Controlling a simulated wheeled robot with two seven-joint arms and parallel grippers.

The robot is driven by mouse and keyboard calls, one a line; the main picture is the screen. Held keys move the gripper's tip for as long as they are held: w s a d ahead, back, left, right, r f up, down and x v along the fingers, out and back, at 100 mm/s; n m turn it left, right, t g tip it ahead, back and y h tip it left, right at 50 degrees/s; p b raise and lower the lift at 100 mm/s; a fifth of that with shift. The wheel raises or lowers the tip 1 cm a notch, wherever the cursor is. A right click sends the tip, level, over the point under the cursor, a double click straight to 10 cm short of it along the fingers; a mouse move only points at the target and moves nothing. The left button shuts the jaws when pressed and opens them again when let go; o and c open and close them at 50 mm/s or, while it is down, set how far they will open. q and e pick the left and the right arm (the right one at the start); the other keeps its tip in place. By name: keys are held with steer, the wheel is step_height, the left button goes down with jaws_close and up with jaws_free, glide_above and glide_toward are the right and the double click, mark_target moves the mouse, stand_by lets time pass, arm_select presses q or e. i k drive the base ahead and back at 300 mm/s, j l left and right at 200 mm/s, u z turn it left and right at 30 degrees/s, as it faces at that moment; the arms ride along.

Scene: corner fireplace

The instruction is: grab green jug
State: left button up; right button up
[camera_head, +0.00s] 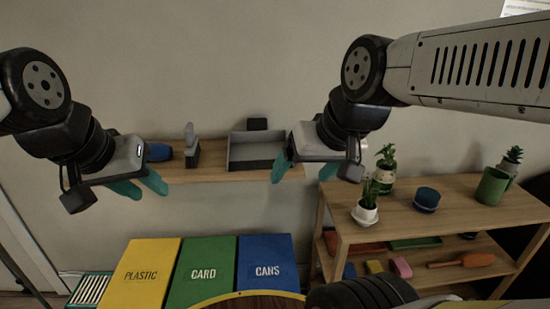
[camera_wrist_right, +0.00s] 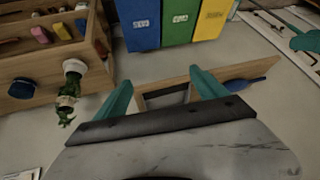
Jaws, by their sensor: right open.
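The green jug (camera_head: 492,186) is a plain green vessel standing upright on the top of the wooden shelf unit at the right of the head view. A potted plant behind it partly shows above its rim. I do not see the jug in the right wrist view. My right gripper (camera_head: 300,180) is open and empty, well to the left of the jug, in front of the wall shelf. Its teal fingers are spread apart in the right wrist view (camera_wrist_right: 160,84). My left gripper (camera_head: 146,190) is at the far left, its two fingers apart with nothing between them.
The wooden unit's top (camera_head: 450,208) also holds a blue pot (camera_head: 426,198), a white-potted plant (camera_head: 366,208) and another plant (camera_head: 386,172). A wall shelf (camera_head: 210,174) bears a grey tray (camera_head: 256,152). Yellow, green and blue bins (camera_head: 206,275) stand below.

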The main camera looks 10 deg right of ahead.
mark_target(494, 183)
steer(key=z, duration=1.75)
steer(key=i+l, duration=0.1)
steer(key=l, duration=0.5)
steer(key=i+l+u, duration=0.1)
steer(key=l, duration=0.45)
steer(key=i+l, duration=0.1)
steer(key=l, duration=0.5)
steer(key=i+l+u, duration=0.1)
steer(key=i+l, duration=0.25)
steer(key=i, duration=0.2)
steer(key=i+l+u, duration=0.15)
steer(key=i+l, duration=0.2)
steer(key=i, duration=0.2)
steer(key=i+j, duration=0.15)
steer(key=i, duration=0.55)
steer(key=u, duration=0.05)
